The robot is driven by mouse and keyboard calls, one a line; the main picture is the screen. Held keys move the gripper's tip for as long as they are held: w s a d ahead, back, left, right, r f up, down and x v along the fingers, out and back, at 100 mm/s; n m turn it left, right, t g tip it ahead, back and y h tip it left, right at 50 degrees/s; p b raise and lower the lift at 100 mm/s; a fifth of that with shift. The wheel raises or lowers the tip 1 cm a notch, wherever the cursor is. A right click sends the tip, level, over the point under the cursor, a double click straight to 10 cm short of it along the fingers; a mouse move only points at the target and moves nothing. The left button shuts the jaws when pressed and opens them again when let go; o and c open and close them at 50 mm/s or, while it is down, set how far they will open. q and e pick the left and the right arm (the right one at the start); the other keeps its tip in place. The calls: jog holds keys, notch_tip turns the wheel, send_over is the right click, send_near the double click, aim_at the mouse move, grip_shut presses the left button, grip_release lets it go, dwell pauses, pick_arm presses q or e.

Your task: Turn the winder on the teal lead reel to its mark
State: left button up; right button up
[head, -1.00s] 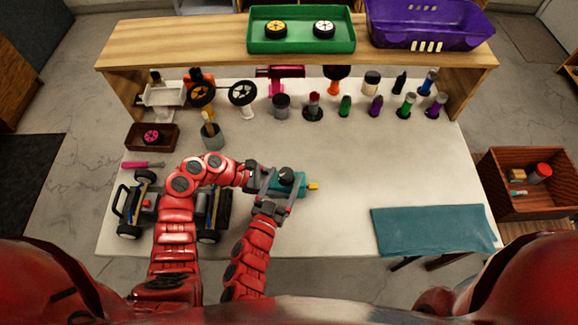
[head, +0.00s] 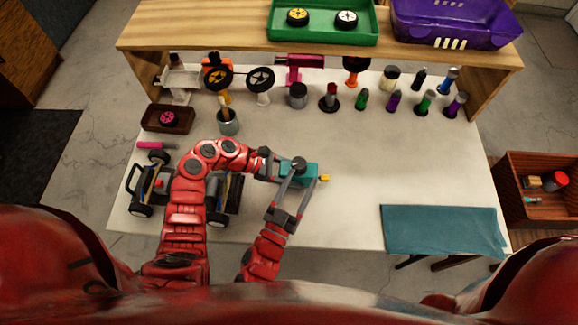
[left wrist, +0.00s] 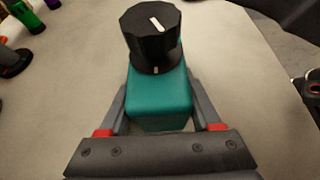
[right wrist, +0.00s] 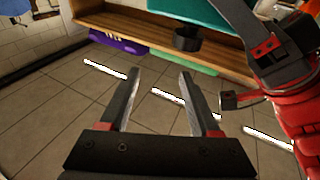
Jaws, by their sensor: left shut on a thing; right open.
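The teal lead reel (head: 312,172) is a teal block with a yellow piece (head: 325,178) at its right end. My left gripper (head: 277,167) is shut on the block's left part. The left wrist view shows its fingers on both sides of the teal block (left wrist: 160,98). The black winder knob (left wrist: 150,38) stands on the block, with a slanted white line on its top and a small white mark (left wrist: 156,70) below.
A toy car chassis (head: 223,200) sits beside my left arm. Wheels, pots and several coloured tools stand along the back of the white table, under the wooden shelf (head: 220,38). A teal cloth (head: 440,230) lies at the front right. The table right of the reel is clear.

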aim_at(295, 159)
jog(key=d+r+n+t+y, duration=0.55)
jog(key=d+n+y, duration=0.35)
jog(key=y, duration=0.2)
jog(key=a+f+n+g+y, duration=0.3)
jog(key=a+f+g+y, duration=0.1)
jog(key=f+g+y, duration=0.5)
jog(key=shift+g+h, duration=0.5)
jog(key=shift+g, duration=0.05)
jog(key=x, duration=1.2)
jog(key=shift+w+r, duration=0.2)
jog(key=shift+r, duration=0.1)
grip_shut()
